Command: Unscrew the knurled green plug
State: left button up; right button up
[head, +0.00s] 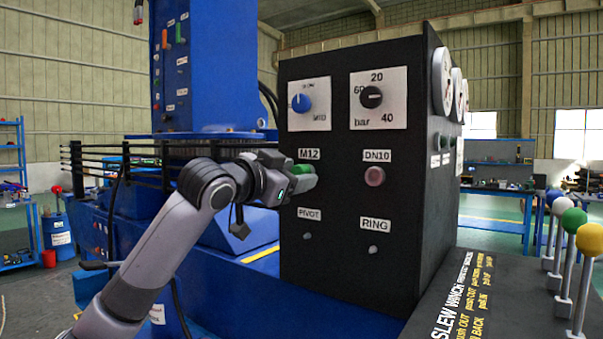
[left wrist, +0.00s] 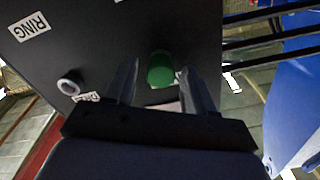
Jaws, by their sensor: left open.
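The green plug (head: 303,169) sits on the black panel under the M12 label in the head view, partly hidden by my gripper. In the left wrist view the green plug (left wrist: 160,69) stands out from the panel between the two fingers. My left gripper (head: 300,180) is at the plug, with its fingers on either side. The left wrist view shows the gripper (left wrist: 158,85) open, with a gap between each finger and the plug. The knurling is too small to make out. My right gripper is not in view.
The black panel (head: 340,250) also carries a red DN10 fitting (head: 374,176), a blue knob (head: 301,104) and a black knob (head: 371,97). Small fittings sit by the PIVOT and RING labels. Levers with coloured balls (head: 589,240) stand at the right. Black hoses (head: 120,160) run behind my arm.

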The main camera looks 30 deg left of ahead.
pick_arm(q)
jog(key=m, duration=0.7)
dwell(0.5)
grip_shut()
dwell(0.3)
jog(key=n, duration=0.3)
jog(key=shift+n, duration=1.2)
